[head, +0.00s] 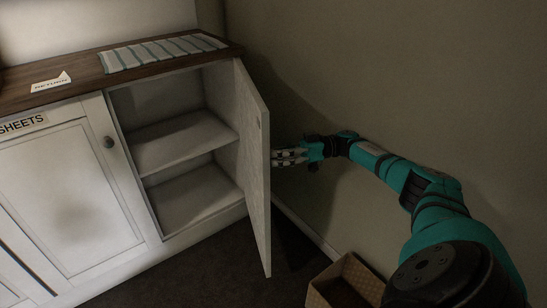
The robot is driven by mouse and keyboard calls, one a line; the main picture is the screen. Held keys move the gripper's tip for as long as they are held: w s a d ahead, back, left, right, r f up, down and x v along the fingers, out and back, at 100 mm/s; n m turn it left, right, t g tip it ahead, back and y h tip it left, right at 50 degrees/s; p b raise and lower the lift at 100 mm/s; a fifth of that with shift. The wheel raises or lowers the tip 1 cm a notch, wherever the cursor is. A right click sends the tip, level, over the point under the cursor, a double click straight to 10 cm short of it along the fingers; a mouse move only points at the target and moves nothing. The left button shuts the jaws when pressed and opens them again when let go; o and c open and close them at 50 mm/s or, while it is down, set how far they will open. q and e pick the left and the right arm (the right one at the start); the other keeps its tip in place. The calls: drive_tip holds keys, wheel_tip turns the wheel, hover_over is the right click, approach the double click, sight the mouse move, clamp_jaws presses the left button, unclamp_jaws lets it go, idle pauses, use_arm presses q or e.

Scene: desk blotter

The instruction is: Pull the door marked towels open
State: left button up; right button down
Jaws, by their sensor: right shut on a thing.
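A white cabinet door (253,155) stands swung open, hinged on the right side of its compartment. I see its inner face and free edge; its outer face and any towels label are turned away. My right gripper (283,157) is at the outer side of this door, close to the free edge. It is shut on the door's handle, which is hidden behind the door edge. My left gripper is not in view.
The open compartment shows bare shelves (185,142). A striped cloth (160,52) and a small sign (52,82) lie on the wooden top. A box (345,285) stands on the floor, lower right, near the wall.

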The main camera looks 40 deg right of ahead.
drive_tip(key=shift+f, duration=0.1)
drive_tip(key=c, duration=0.9)
unclamp_jaws()
drive_tip(key=shift+c, duration=0.2)
wheel_tip(320, 180, up, 10)
drive_tip(key=shift+r, duration=0.1)
